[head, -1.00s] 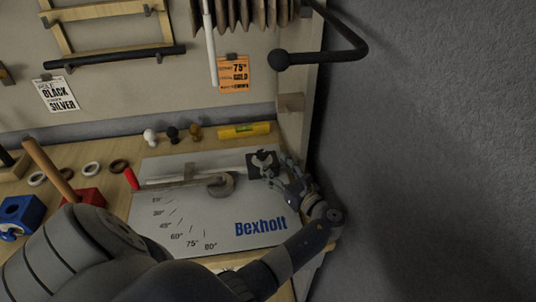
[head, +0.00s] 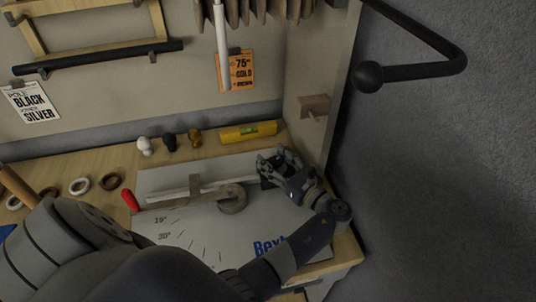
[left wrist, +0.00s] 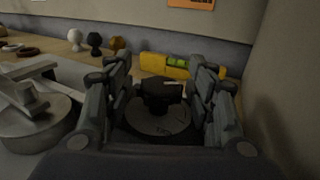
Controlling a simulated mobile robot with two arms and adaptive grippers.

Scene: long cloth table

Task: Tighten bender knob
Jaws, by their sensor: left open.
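The bender is a grey plate (head: 190,225) marked with angles, with a round metal die (head: 232,199) and a white pole (head: 165,194) lying across it. A red-tipped handle (head: 130,201) is at its left end. My left gripper (head: 274,164) is over the plate's right end and hides the knob there in the head view. In the left wrist view the black knob (left wrist: 160,95) sits on a round base (left wrist: 158,120), between the open fingers of my left gripper (left wrist: 160,85). I cannot tell whether the fingers touch it. My right gripper is not in view.
A yellow level (head: 248,132) lies behind the plate. White, black and gold finials (head: 170,142) stand to its left, with several rings (head: 80,186) further left. A board wall (head: 310,110) rises close on the right. A black rod with a ball end (head: 368,77) juts out above.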

